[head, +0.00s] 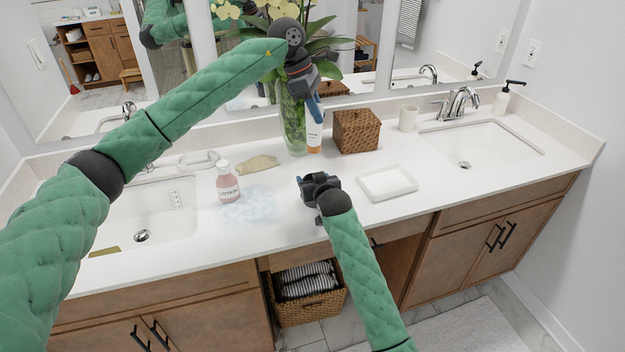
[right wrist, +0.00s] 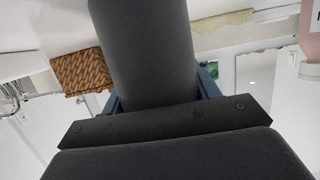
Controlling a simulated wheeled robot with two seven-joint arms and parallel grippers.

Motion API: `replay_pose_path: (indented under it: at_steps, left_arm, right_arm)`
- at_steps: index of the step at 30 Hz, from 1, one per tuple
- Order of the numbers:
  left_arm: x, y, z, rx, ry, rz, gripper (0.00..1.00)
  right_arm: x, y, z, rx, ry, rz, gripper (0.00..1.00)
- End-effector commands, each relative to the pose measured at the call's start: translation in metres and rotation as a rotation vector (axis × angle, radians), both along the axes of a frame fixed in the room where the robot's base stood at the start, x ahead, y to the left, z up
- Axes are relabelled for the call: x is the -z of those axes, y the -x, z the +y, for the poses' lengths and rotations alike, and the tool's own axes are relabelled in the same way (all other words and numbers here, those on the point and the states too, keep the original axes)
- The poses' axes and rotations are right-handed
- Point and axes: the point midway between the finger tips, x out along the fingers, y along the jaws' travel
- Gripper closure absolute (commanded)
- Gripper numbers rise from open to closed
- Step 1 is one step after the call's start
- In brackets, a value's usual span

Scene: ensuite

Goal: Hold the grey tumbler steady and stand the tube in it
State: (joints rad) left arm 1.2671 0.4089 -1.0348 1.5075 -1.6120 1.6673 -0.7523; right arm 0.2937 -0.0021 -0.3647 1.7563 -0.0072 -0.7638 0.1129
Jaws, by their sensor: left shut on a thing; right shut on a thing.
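My left gripper (head: 314,104) points down in front of the vase, shut on the upper end of the tube. The tube (head: 314,135) is white with an orange lower part and hangs roughly upright, left of the wicker box. My right gripper (head: 309,182) is low over the front of the counter, shut on the grey tumbler. The tumbler (right wrist: 145,50) fills the middle of the right wrist view between the blue fingers. In the head view it is hard to tell from the dark gripper. The tube is apart from the tumbler, farther back; its exact height is unclear.
A glass vase (head: 291,125) with flowers stands behind the tube. A wicker box (head: 357,131) and a white tray (head: 387,183) are to the right. A pink bottle (head: 227,182) and a tan cloth (head: 257,164) are to the left. Sinks lie at both sides.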

Motion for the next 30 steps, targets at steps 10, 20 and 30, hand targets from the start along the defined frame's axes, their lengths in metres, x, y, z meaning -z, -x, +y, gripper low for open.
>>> replay_pose_path:
  at_steps: [10,20,30]
  left_arm:
    - [0.017,0.0,0.0,0.0,-0.001,0.001,1.0]
    - [0.035,0.0,0.0,0.0,0.0,0.0,1.0]
    - [0.054,0.0,0.0,-0.001,0.0,0.0,1.0]
  right_arm:
    - [0.0,0.0,0.0,0.0,0.0,0.0,0.67]
    - [0.0,0.0,0.0,0.0,0.0,0.0,0.67]
    - [0.0,0.0,0.0,0.0,0.0,0.0,0.67]
